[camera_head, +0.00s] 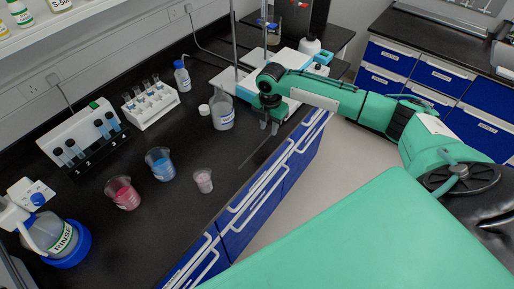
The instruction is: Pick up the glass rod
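My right gripper (269,128) points down over the bench near its front edge, beside the large clear beaker. Its two fingers show a small gap, with nothing clearly seen between them. A faint thin line, which looks like the glass rod (254,157), lies on the black bench top just below and left of the fingertips, near the front edge. It is too faint to tell its full length or whether the fingers touch it. My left gripper is not in view.
A large clear beaker (222,112) stands just left of the gripper. A small beaker (203,181), a blue-filled beaker (160,164) and a red-filled beaker (122,193) stand nearer. A tube rack (152,105) is farther back. The bench between small beaker and gripper is mostly clear.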

